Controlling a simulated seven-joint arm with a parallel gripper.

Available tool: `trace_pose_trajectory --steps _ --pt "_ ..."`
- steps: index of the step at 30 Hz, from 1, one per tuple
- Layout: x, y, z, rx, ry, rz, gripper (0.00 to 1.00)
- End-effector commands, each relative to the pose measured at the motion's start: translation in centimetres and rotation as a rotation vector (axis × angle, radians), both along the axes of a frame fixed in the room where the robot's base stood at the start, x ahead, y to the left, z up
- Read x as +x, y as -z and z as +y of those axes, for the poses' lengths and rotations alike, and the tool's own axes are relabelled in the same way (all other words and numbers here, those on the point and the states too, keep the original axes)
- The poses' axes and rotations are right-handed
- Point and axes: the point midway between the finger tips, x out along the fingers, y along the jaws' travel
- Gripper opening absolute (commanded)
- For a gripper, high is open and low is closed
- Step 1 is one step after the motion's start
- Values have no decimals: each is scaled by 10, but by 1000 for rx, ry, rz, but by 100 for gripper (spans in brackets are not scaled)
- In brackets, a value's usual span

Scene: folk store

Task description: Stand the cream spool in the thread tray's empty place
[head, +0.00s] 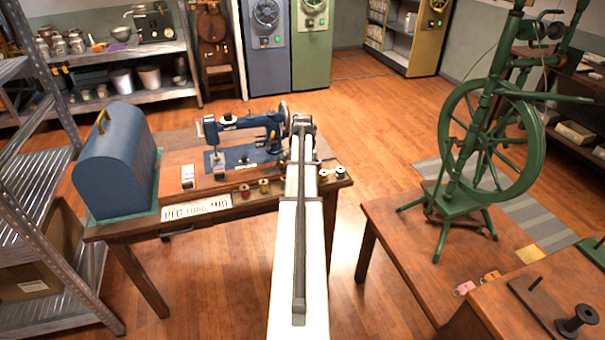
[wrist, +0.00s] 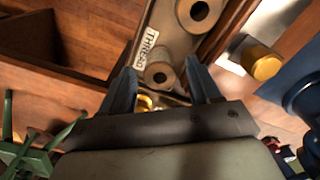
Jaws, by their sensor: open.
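The thread tray, marked THREAD, shows in the wrist view (wrist: 148,40) as a narrow wooden tray running up from between my fingers. My gripper (wrist: 163,84) is open, its two fingers spread on either side of a pale, cream-looking spool (wrist: 160,73). That spool is in the tray, end toward the camera with a dark hole in its middle. I cannot tell whether the fingers touch it. A larger-looking pale spool (wrist: 198,12) is farther up the tray. A bit of yellow (wrist: 145,102) shows just below the near spool. In the head view my arm hides the gripper and most of the tray.
A sewing machine (head: 245,130) stands on the table left of my arm, near a blue domed case (head: 117,160). Red (head: 244,191) and yellow (head: 264,187) spools are by the front edge. A green spinning wheel (head: 490,140) stands on a table to the right.

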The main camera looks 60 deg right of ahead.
Motion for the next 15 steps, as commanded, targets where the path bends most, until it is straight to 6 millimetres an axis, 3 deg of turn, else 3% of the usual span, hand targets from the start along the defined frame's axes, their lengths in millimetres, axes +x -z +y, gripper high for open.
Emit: trace_pose_trajectory --steps 8,15 --pt "0 -11 0 -1 0 -1 62" --pt "0 -49 -1 -2 0 -2 62"
